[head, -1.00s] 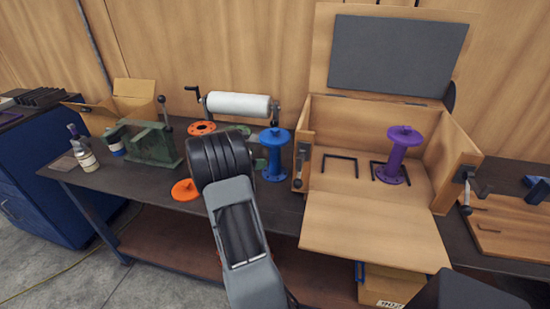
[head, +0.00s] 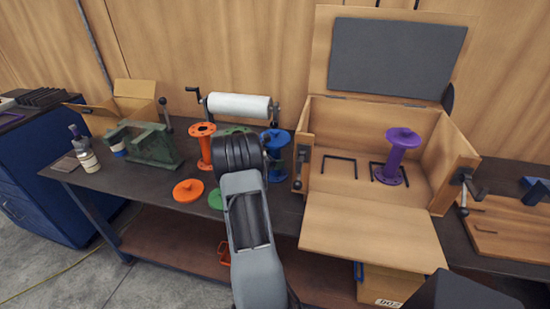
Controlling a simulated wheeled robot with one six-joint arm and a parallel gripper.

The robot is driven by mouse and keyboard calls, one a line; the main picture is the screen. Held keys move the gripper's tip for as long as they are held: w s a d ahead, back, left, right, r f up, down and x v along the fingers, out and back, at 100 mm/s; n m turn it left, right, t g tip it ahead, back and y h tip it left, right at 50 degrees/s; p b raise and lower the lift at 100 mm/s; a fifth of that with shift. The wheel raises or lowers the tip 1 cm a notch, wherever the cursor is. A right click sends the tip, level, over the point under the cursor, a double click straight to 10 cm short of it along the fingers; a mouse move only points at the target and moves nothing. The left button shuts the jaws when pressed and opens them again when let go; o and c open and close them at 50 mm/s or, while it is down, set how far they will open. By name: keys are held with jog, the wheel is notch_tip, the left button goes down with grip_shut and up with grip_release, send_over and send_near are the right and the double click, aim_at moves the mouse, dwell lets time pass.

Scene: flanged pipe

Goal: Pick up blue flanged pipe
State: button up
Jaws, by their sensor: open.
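The blue flanged pipe (head: 277,171) stands upright on the dark workbench, just left of the open wooden box. Its top flange is partly covered by the end of my arm. My gripper (head: 268,143) is at the upper part of the blue pipe, on its left side. It is open. Its fingers are mostly hidden behind my dark wrist, so I cannot tell whether they touch the pipe.
An orange flanged pipe (head: 206,150) stands to the left, with an orange flange (head: 188,190) lying in front. A green one (head: 215,199) is mostly behind my wrist. A purple flanged pipe (head: 396,158) stands in the wooden box (head: 337,184). A white roll (head: 238,105) lies behind.

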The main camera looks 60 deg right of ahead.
jog(key=shift+c, duration=0.2)
jog(key=c, duration=1.4)
